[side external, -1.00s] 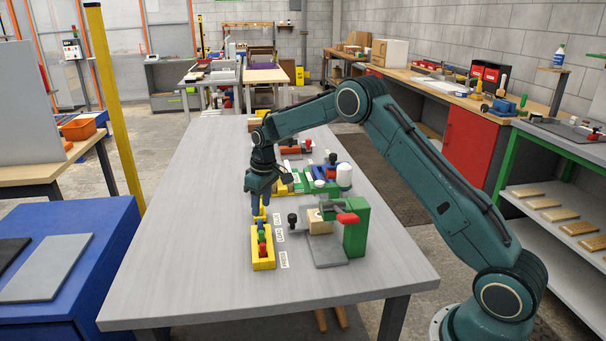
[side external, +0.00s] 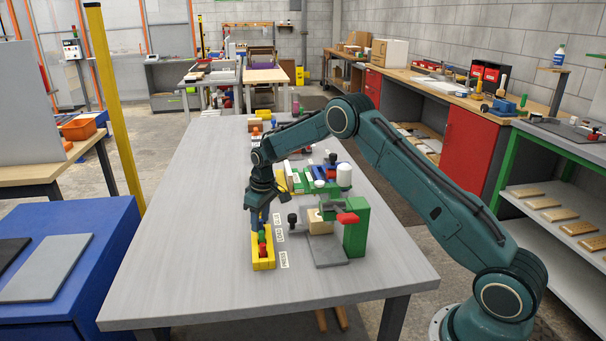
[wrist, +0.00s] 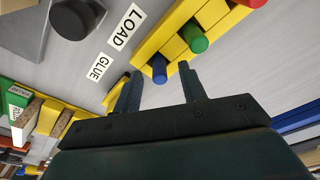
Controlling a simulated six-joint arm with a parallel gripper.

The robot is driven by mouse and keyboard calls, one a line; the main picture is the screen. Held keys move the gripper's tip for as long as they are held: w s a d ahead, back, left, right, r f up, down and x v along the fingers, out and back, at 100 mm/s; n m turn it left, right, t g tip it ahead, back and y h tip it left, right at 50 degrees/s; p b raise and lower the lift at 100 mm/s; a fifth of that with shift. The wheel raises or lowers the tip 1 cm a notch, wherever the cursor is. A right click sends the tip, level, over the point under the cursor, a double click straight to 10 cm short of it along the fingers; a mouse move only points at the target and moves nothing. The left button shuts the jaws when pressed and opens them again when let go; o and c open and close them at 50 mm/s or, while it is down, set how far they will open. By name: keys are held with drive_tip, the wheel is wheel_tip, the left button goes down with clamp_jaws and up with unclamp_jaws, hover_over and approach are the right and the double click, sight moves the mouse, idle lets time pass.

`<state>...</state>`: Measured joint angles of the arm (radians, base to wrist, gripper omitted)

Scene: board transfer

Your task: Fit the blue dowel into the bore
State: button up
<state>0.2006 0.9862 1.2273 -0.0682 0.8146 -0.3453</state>
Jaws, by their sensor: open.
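The blue dowel (wrist: 159,73) stands in the end of a yellow rack (side external: 264,265), beside a green dowel (wrist: 194,39). My gripper (wrist: 160,88) is open and empty, its fingertips close to the blue dowel and roughly to either side of it. I cannot tell whether they touch it.
A green stand with a red handle (side external: 347,218) rises beside the block. A black knob (side external: 292,219) stands between rack and block. LOAD (wrist: 126,27) and GLUE (wrist: 100,67) labels lie on the table. Green, blue and white fixtures stand behind. The table's left side is clear.

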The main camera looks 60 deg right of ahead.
sight(261, 220)
idle(0.4)
clamp_jaws()
drive_tip(key=shift+r, duration=0.15)
wheel_tip(261, 220, up, 20)
idle(0.9)
drive_tip(key=shift+f, duration=0.25)
drive_tip(key=s+a+f+m, duration=0.2)
drive_tip(key=s+a+f, duration=0.2)
drive_tip(key=s+f, duration=0.8)
drive_tip(key=shift+s, duration=1.85)
